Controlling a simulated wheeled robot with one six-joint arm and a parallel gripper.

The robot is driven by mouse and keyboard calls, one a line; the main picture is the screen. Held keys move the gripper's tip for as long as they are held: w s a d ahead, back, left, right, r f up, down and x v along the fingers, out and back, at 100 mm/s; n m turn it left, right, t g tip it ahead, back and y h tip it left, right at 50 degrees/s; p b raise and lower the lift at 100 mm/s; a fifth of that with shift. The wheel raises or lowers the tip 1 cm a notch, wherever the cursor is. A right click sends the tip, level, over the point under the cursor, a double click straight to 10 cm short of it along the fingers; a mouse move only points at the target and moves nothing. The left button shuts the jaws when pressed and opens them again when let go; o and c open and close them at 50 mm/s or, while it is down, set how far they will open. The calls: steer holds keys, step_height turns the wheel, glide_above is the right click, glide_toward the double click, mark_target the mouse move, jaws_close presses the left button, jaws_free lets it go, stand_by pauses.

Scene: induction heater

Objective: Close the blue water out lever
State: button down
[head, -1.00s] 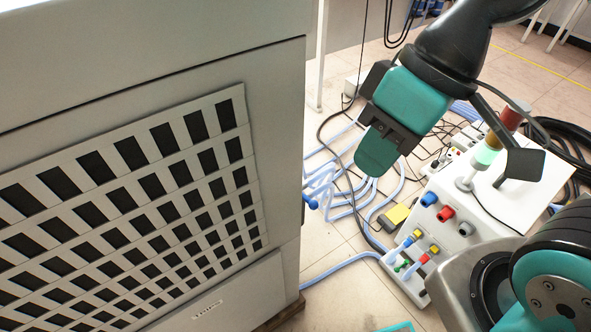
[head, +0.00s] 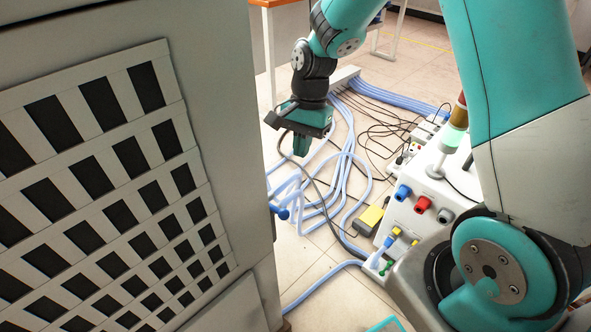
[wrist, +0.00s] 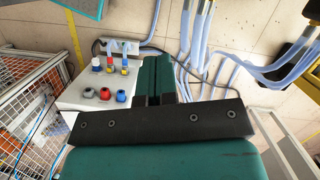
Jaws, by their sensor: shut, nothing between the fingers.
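A small blue lever-like piece (head: 281,212) sticks out past the right edge of the grey cabinet, with pale blue hoses behind it. Whether it is the water out lever, and its setting, I cannot tell; its mount is hidden. My gripper (head: 302,146) is shut and empty, pointing down above and right of this piece, apart from it. In the wrist view my gripper's fingers (wrist: 156,75) lie together, with hoses beyond them. The blue piece is not clearly visible in that view.
The grey cabinet (head: 215,45) fills the left. A white box (head: 425,180) with coloured connectors stands right; the white box also shows in the wrist view (wrist: 70,98). Several pale blue hoses (head: 338,190) and dark cables cross the tiled floor.

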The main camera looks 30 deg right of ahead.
steer(key=s+a+f+b, duration=0.1)
steer(key=s+a+f, duration=0.1)
steer(key=f, duration=0.3)
steer(key=s+a+f+b, duration=0.1)
steer(key=a+f, duration=0.2)
steer(key=f, duration=0.1)
steer(key=shift+s+f, duration=0.35)
